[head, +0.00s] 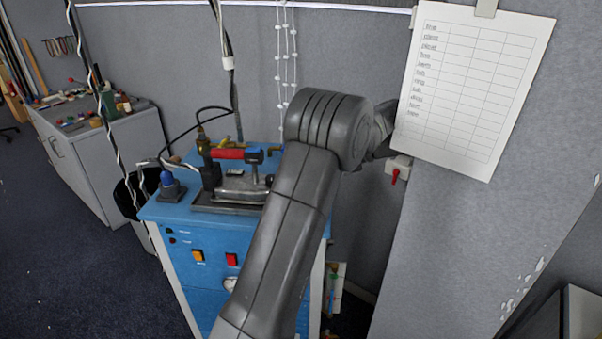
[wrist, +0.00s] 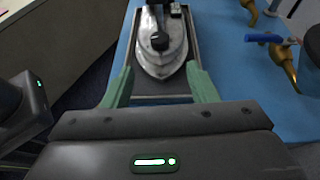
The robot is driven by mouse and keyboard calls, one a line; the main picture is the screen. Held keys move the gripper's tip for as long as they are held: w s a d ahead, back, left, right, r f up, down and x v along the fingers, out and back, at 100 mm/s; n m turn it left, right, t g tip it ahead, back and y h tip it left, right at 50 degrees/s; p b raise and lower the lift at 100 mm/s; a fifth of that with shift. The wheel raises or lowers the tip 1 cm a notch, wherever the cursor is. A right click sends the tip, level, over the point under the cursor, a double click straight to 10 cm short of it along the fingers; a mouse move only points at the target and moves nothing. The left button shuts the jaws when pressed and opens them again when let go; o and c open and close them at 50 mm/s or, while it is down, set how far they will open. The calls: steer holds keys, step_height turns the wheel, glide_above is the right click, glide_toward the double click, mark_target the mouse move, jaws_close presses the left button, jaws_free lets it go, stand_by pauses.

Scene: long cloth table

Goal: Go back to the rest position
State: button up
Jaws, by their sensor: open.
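My gripper (wrist: 160,78) shows in the wrist view with its two green fingers spread apart. It is open, and nothing is held between the fingers. A shiny metal tool with a pointed, iron-like shape (wrist: 162,58) lies on the blue bench beyond the fingertips. In the head view my arm rises from the bottom and bends at a large joint in the middle. My gripper is hidden there behind the arm.
A blue workbench (head: 180,213) with tools, a hose and coloured buttons stands left of my arm. A paper chart (head: 472,85) hangs close to the right of the arm. A grey cabinet (head: 85,160) stands at the far left. Dark floor (head: 75,275) is clear at lower left.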

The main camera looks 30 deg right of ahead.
mark_target(273, 177)
steer(key=shift+v, duration=0.95)
steer(key=shift+a, duration=0.1)
steer(key=p+x, duration=0.2)
steer(key=x, duration=1.1)
steer(key=shift+w+a+r+p, duration=0.1)
steer(key=shift+p, duration=0.25)
steer(key=shift+w+a, duration=0.2)
steer(key=shift+a, duration=0.05)
steer(key=shift+f, duration=0.25)
steer(key=shift+d+r, duration=0.1)
